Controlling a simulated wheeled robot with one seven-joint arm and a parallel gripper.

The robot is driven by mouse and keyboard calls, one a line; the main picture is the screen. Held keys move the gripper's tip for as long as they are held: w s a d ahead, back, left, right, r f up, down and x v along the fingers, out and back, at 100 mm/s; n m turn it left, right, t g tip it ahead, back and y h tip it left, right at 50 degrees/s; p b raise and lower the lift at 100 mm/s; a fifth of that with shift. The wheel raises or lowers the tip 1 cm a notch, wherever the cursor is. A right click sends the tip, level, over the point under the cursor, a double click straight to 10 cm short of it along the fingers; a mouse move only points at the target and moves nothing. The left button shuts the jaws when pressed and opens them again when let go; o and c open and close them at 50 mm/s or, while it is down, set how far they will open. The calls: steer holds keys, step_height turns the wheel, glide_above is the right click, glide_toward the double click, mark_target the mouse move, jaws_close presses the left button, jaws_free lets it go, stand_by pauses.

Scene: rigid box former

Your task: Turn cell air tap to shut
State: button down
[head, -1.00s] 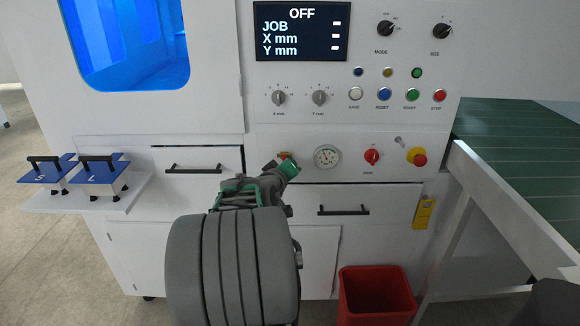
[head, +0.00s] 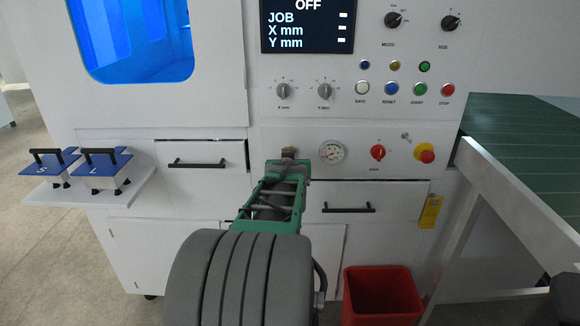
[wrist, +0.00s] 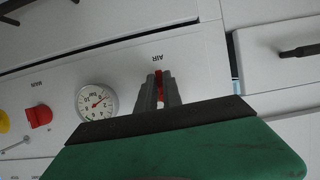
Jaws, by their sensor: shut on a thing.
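The cell air tap has a red handle (wrist: 159,84), seen in the wrist view just below the upside-down AIR label. My gripper (wrist: 160,92) is shut on this handle, with one grey finger on each side. In the head view my gripper (head: 289,160) reaches the panel left of the pressure gauge, and a brass-coloured bit of the tap (head: 289,150) shows above it. The gripper hides most of the tap there. The handle's exact angle is hard to tell.
The pressure gauge (head: 332,151) is close to the right of the tap. A red MAIN switch (head: 378,152) and a red-and-yellow emergency stop (head: 425,153) lie further right. Drawer handles (head: 348,208) stick out below. A red bin (head: 382,294) stands on the floor.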

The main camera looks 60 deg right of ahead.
stand_by(0.4)
steer(key=c, duration=1.5)
jaws_free()
steer(key=v, duration=0.7)
steer(key=shift+s+a+p, duration=0.15)
steer(key=shift+a+p, duration=0.15)
steer(key=shift+p, duration=0.15)
steer(key=shift+r, duration=0.15)
